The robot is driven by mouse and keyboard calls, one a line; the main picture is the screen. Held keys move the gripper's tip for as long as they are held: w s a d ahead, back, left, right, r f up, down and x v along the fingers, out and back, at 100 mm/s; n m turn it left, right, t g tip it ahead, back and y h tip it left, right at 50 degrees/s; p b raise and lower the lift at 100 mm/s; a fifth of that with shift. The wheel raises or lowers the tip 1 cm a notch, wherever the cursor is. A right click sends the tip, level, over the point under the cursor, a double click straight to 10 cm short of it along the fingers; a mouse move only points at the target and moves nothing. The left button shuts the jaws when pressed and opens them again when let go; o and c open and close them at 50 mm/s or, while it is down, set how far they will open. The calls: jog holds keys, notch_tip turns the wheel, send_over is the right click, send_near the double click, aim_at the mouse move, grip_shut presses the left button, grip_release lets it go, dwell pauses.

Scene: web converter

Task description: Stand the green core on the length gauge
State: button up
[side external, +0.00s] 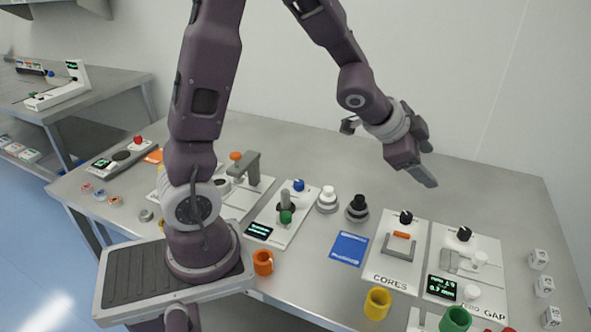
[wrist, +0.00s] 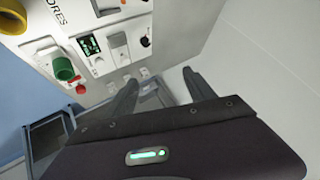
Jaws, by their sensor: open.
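The green core (side external: 455,320) is a short hollow cylinder, upright at the bottom edge of the side external view, partly cut off. It also shows in the wrist view (wrist: 63,68), at the left. I cannot tell for sure which device is the length gauge; a white panel (side external: 275,236) with a display, a blue knob and a small green part on a post stands mid-table. My gripper (side external: 428,165) is open and empty, high above the table's right part, apart from the core. Its two fingers also show in the wrist view (wrist: 160,92).
A yellow core (side external: 377,303) stands left of the green one, an orange cup-like core (side external: 263,262) farther left. The CORES panel (side external: 393,268) and GAP panel (side external: 487,247) lie below my gripper. A blue card (side external: 349,248) lies flat. The table's back right is clear.

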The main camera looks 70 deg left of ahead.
jog(key=s+a+r+n+y, duration=0.2)
jog(key=s+r+n, duration=0.1)
jog(key=s+r, duration=0.35)
jog(key=s+d+n+g, duration=0.2)
jog(key=s, duration=0.9)
jog(key=s+d+n+g+h, duration=0.1)
jog(key=s+d+n, duration=0.1)
jog(key=s, duration=0.9)
jog(key=shift+s+d+r+g+h, duration=0.3)
jog(key=shift+d+r+g, duration=0.1)
jog(key=shift+d, duration=0.35)
